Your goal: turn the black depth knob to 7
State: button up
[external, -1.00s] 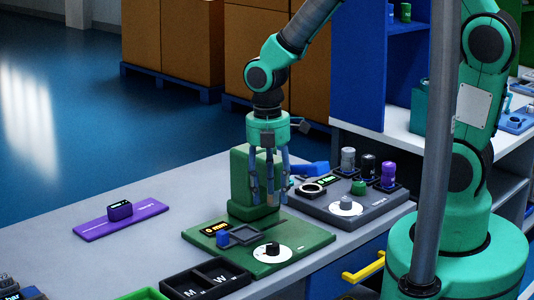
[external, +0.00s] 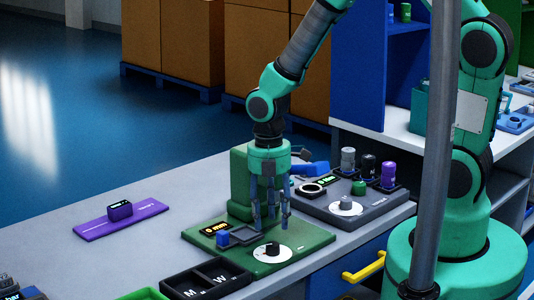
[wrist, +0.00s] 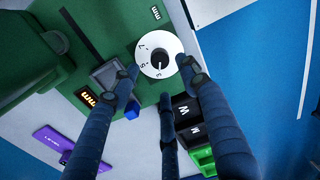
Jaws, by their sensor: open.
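The black depth knob (external: 272,247) sits on a round white dial (external: 263,254) on the green panel of the test station (external: 300,238). The knob (wrist: 159,58) and its numbered dial (wrist: 149,42) also show in the wrist view, between the fingers. A small display (external: 214,229) on the panel seems to read 0 mm. My gripper (external: 270,222) is open and empty. It points down above the panel, slightly behind the knob in the external view, and appears apart from it.
A green upright block (external: 240,175) stands behind the panel, close to my gripper. A blue cube (external: 222,239) sits left of the dial. Black bins (external: 190,285) are in front. A grey station (external: 375,207) with another dial is to the right.

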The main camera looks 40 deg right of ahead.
aim_at(272, 244)
notch_tip(272, 244, down, 7)
jog(key=shift+s+r+b, duration=0.1)
jog(key=shift+s+b, duration=0.05)
jog(key=shift+b, duration=0.5)
grip_shut()
